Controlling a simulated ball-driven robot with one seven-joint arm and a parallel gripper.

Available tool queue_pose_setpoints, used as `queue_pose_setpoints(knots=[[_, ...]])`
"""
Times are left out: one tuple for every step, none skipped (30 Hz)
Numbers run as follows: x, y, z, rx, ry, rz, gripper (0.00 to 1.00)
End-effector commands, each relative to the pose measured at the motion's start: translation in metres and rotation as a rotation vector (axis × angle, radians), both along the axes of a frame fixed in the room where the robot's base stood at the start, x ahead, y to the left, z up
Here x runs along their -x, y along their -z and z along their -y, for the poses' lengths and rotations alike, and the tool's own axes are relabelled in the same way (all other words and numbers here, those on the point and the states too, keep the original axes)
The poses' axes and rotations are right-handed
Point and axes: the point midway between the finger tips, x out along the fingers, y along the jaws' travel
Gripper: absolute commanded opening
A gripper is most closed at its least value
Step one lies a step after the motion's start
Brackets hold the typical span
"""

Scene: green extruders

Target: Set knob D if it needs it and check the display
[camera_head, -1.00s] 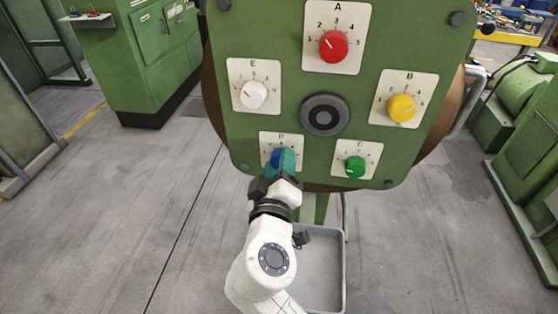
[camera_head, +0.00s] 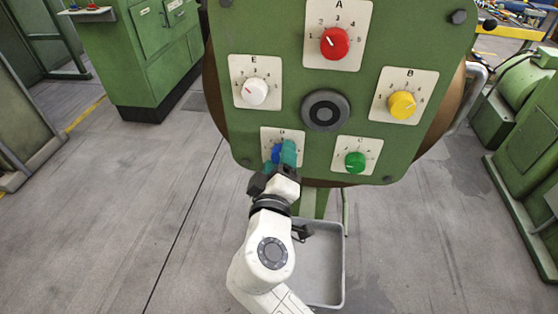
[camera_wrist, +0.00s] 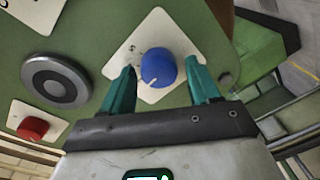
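Knob D (camera_head: 277,154) is a blue round knob on a white scale plate (camera_head: 298,135) at the lower left of the green panel (camera_head: 230,125). In the wrist view the gripper (camera_wrist: 162,82) has one finger on each side of the knob, with a narrow gap on both sides. I cannot make out a display on the panel.
The panel also bears red knob A (camera_head: 334,43), yellow knob B (camera_head: 402,105), green knob C (camera_head: 355,161), white knob E (camera_head: 254,91) and a dark round centre piece (camera_head: 325,110). A grey tray (camera_head: 341,270) stands below. Green cabinets (camera_head: 150,70) are behind left.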

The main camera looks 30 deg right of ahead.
Motion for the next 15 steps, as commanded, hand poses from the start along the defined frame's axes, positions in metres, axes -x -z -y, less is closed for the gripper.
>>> queue_pose_setpoints(knots=[[0.000,0.000,0.000,0.000,0.001,0.000,0.66],[0.000,0.000,0.000,0.000,0.001,0.000,0.69],[0.000,0.000,0.000,0.000,0.001,0.000,0.69],[0.000,0.000,0.001,0.000,0.001,0.000,0.69],[0.000,0.000,0.001,-0.001,0.001,0.001,0.69],[0.000,0.000,0.001,-0.001,0.001,0.001,0.69],[0.000,0.000,0.001,-0.001,0.001,0.001,0.69],[0.000,0.000,0.001,-0.001,0.001,0.001,0.69],[0.001,0.000,0.000,-0.001,0.001,0.001,0.69],[0.001,0.000,0.000,-0.001,0.001,0.001,0.69],[0.003,0.000,-0.001,0.000,0.001,0.001,0.69],[0.005,0.000,-0.003,0.000,0.000,0.000,0.69],[0.008,0.001,-0.005,0.000,0.000,0.000,0.69],[0.011,0.001,-0.007,0.000,0.000,0.000,0.69],[0.016,0.001,-0.011,-0.001,-0.002,0.001,0.69]])
